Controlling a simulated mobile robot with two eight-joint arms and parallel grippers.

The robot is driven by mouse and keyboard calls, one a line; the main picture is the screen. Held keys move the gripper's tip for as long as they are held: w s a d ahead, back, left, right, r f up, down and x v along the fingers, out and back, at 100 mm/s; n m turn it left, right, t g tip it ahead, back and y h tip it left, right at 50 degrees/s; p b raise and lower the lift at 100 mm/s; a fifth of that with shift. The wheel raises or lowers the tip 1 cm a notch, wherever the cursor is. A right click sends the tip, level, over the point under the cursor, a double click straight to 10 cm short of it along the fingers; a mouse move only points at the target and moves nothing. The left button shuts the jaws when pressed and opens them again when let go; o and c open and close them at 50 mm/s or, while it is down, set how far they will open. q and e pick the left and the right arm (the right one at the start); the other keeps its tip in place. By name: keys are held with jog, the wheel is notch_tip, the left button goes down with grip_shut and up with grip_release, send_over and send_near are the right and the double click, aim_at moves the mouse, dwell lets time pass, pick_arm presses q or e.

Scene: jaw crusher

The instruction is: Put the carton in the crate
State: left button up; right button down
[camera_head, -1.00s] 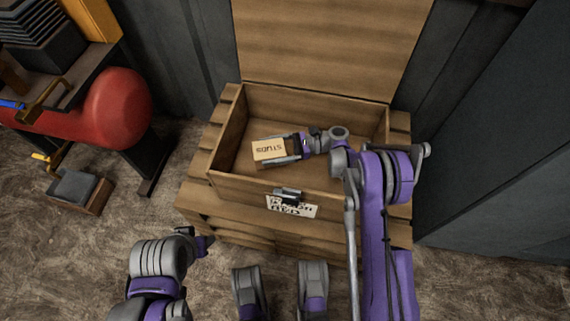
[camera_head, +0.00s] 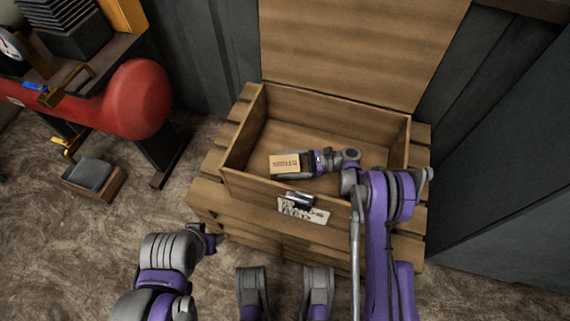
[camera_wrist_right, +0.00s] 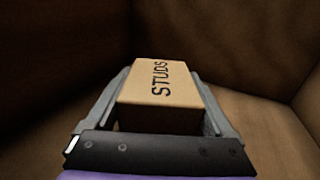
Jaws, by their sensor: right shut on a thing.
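The carton (camera_head: 284,164) is a small tan box marked STUDS. It is inside the open wooden crate (camera_head: 330,106), toward the crate's front left. My right gripper (camera_head: 292,165) reaches into the crate and is shut on the carton. In the right wrist view the carton (camera_wrist_right: 162,88) sits between the two grey fingers (camera_wrist_right: 160,100), with dark crate walls around it. I cannot tell if the carton touches the crate floor. My left arm (camera_head: 205,240) is low in front of the crate; its fingers are not clearly shown.
The crate's lid (camera_head: 360,45) stands open at the back. A latch (camera_head: 299,199) and label are on its front. A red tank (camera_head: 138,100) and a small wooden box (camera_head: 93,178) are at left. Dark metal panels stand behind and at right.

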grip_release()
jog(key=shift+d+r, duration=0.15)
jog(key=shift+d, duration=0.05)
jog(key=d, duration=0.2)
jog(key=d+p, duration=0.1)
jog(key=d, duration=0.4)
jog(key=shift+w, duration=0.3)
